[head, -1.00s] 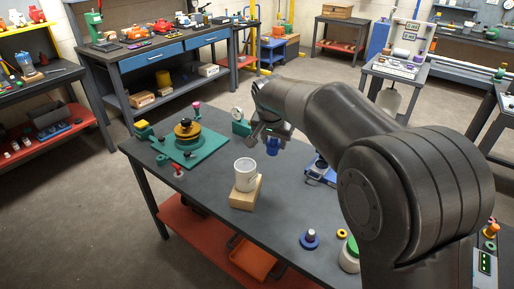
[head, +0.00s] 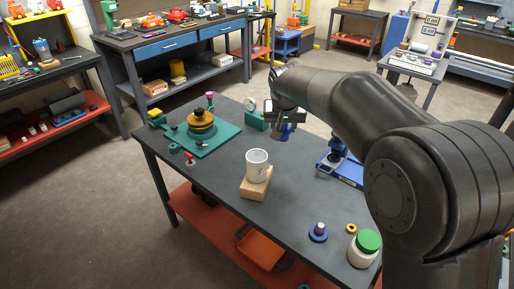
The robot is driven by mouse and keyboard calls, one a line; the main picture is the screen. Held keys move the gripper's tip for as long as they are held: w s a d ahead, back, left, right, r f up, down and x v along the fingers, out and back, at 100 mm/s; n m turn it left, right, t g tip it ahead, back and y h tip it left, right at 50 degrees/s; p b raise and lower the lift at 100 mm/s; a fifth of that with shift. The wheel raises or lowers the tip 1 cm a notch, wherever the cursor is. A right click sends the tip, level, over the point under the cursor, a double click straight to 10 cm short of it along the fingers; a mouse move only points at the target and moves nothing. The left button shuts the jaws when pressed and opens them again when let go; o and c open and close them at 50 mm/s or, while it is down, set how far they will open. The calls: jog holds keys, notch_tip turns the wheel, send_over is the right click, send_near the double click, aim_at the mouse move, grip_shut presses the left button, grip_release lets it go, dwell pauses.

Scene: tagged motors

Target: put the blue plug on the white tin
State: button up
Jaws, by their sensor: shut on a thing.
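The white tin (head: 257,167) stands upright on a wooden block (head: 256,189) near the middle of the grey workbench. My gripper (head: 285,126) is beyond the tin and to its right in the head view, above the bench. It is shut on the blue plug (head: 286,134), which hangs below the jaws, apart from the tin. The fingers are small and partly hidden by my wrist.
A green plate with a round yellow-black fixture (head: 201,121) lies at the bench's far left. A gauge (head: 254,115) stands behind. A blue device (head: 343,167) is on the right. A blue-based peg (head: 318,233) and a green-lidded white container (head: 367,243) stand at front right.

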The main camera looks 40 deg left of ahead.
jog(key=s+a+f, duration=0.1)
jog(key=a, duration=0.1)
jog(key=s+a+f, duration=0.1)
jog(key=a+f, duration=0.1)
jog(key=a, duration=0.1)
jog(key=s+a+f, duration=0.1)
jog(key=a+f, duration=0.1)
jog(key=a, duration=0.1)
jog(key=shift+d+f, duration=0.1)
jog(key=shift+f, duration=1.9)
jog(key=shift+f, duration=0.1)
jog(key=o, duration=1)
jog(key=shift+o, duration=0.2)
jog(key=v, duration=1.2)
